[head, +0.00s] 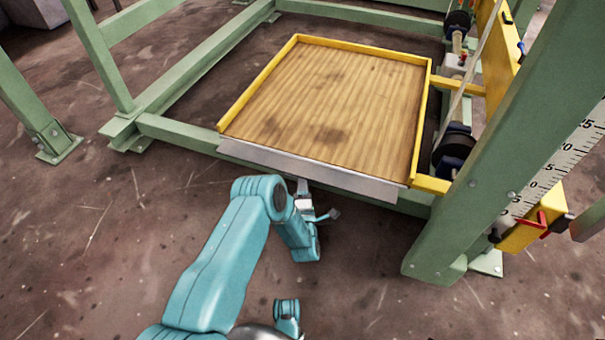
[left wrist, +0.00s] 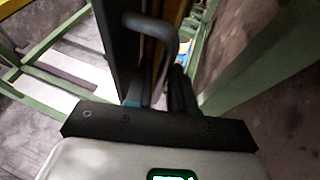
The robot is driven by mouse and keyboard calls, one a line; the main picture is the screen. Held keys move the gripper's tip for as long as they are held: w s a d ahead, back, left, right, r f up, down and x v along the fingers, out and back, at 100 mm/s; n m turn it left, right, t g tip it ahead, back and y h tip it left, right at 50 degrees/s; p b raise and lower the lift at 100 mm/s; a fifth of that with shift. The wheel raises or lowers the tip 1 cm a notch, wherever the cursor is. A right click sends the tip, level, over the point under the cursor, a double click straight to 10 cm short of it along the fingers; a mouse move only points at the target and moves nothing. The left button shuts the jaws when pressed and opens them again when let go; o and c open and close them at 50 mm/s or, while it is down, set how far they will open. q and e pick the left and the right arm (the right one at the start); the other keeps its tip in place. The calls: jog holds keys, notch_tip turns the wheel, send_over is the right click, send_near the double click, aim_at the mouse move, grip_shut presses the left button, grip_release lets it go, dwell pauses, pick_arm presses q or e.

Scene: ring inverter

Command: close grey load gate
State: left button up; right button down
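The grey load gate (head: 310,172) is a long flat strip along the front edge of the wooden platform (head: 335,95). It hangs at or just below the platform's edge; its exact tilt is hard to tell. My left gripper (head: 304,192) is at the middle of the gate's front side, low down, partly hidden by my teal arm. In the left wrist view a dark curved handle (left wrist: 155,27) runs down to my left gripper's fingers (left wrist: 160,92), with a narrow gap between them. Whether they grip the handle is unclear. My right gripper is not seen.
A yellow rim (head: 262,82) borders the platform. A green frame (head: 180,130) surrounds it, with a thick green post (head: 500,150) and a white scale (head: 550,170) at the right. Open concrete floor (head: 90,250) lies in front and left.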

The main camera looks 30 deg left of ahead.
pick_arm(q)
jog(key=shift+w, duration=0.15)
jog(key=shift+a+r, duration=0.1)
jog(key=shift+r, duration=0.05)
jog(key=shift+w, duration=0.1)
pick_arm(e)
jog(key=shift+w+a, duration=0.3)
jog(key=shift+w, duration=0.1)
